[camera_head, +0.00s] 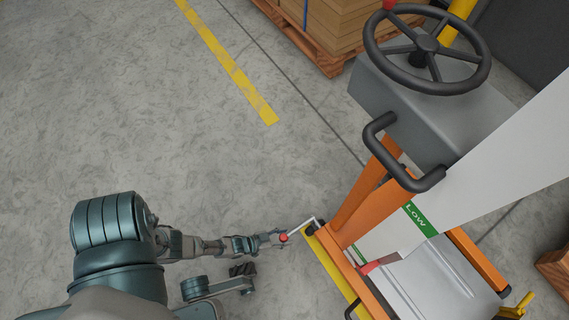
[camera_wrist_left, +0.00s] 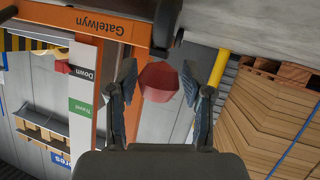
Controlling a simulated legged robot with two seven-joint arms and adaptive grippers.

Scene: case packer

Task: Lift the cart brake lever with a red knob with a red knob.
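The brake lever (camera_head: 303,228) is a thin pale bent rod at the cart's lower left corner in the head view. Its red knob (camera_head: 284,238) is at the rod's free end. My left gripper (camera_head: 277,239) reaches in from the left and is at the knob. In the left wrist view the red knob (camera_wrist_left: 160,82) lies between the two fingertips of my left gripper (camera_wrist_left: 161,84). The fingers are apart, with narrow gaps visible on both sides of the knob. The rod is mostly hidden in the wrist view. My right gripper does not show.
The orange cart frame (camera_head: 372,206) stands right of the gripper, with a black handle (camera_head: 430,180) and a steering wheel (camera_head: 478,72) above. A red pedal-like part (camera_head: 378,264) is by the grey base. Boxes on a pallet (camera_head: 318,52) stand behind. The floor to the left is clear.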

